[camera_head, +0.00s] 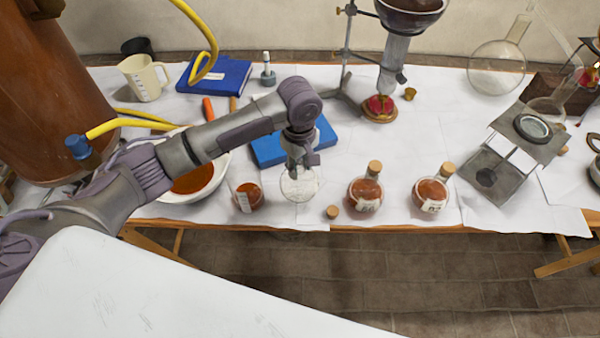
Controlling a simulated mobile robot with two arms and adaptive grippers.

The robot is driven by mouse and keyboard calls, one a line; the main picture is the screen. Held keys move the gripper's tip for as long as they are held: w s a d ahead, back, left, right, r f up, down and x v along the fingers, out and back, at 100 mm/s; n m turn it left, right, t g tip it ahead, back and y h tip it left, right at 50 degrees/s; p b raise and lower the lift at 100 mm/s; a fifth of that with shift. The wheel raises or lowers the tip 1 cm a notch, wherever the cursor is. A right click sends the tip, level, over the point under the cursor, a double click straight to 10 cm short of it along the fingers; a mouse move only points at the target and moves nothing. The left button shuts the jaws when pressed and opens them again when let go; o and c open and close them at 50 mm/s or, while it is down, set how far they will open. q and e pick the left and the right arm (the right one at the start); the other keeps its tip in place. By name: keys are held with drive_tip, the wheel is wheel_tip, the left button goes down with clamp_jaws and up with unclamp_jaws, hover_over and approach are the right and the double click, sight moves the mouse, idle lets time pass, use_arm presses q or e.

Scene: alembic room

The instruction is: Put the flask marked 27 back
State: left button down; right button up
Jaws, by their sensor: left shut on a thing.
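My left gripper (302,160) reaches over the front edge of the table from the left, pointing down. It is shut on the top of a clear round glass flask (299,186) with pale contents. The fingers hide the flask's neck, and I cannot read a number on it. To its right stand two round flasks of red-brown stuff with corks and white labels, a nearer one (365,193) and one farther right (431,194). Their label numbers are too small to read surely. My right gripper is not in view.
A small beaker of red stuff (248,198) stands left of the held flask, and a loose cork (332,212) lies to its right. Behind are a blue book (268,151) and a white bowl (216,180). A grey metal stand (500,172) is at right. White cloth (400,150) lies bare behind the corked flasks.

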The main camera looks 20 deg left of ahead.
sight(299, 175)
use_arm(q)
drive_tip(key=shift+a+f+p, duration=0.1)
drive_tip(key=shift+f+p, duration=0.25)
drive_tip(key=shift+f, duration=1.7)
drive_tip(key=c, duration=0.8)
unclamp_jaws()
drive_tip(key=shift+f, duration=0.1)
drive_tip(key=shift+o, duration=0.2)
drive_tip(key=shift+r, duration=0.4)
wheel_tip(299, 175, up, 10)
drive_tip(key=shift+r+b, duration=0.25)
drive_tip(key=shift+b, duration=0.2)
drive_tip(key=shift+r, duration=0.5)
